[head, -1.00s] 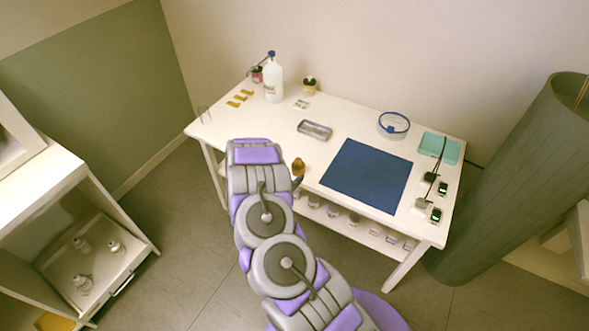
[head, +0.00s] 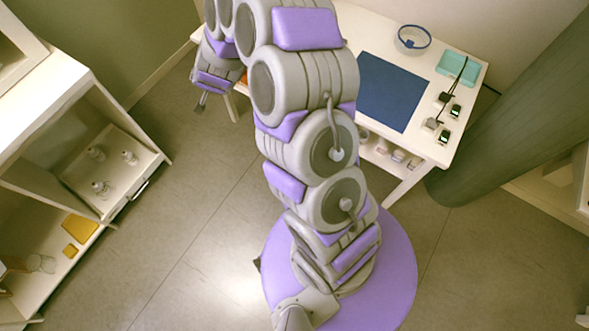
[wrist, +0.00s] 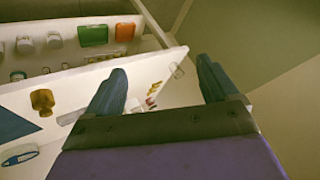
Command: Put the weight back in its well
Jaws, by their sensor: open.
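A brass-coloured knobbed piece (wrist: 43,101), which looks like the weight, stands on the white table near its edge in the wrist view. I cannot make out its well. A small metal tray (wrist: 70,117) lies beside the piece, and several small gold pieces (wrist: 154,89) lie farther along, seen between my fingers. My gripper (wrist: 160,69) is open and empty, apart from the brass piece. In the head view my gripper (head: 202,101) hangs left of the table, and my arm hides the brass piece and the table's left part.
A blue mat (head: 389,90), a glass dish with a blue rim (head: 413,38), a teal box (head: 458,68) and small devices occupy the table's right side. Jars, a green box (wrist: 93,35) and an orange box (wrist: 125,32) sit on the lower shelf. A white cabinet (head: 118,185) stands left.

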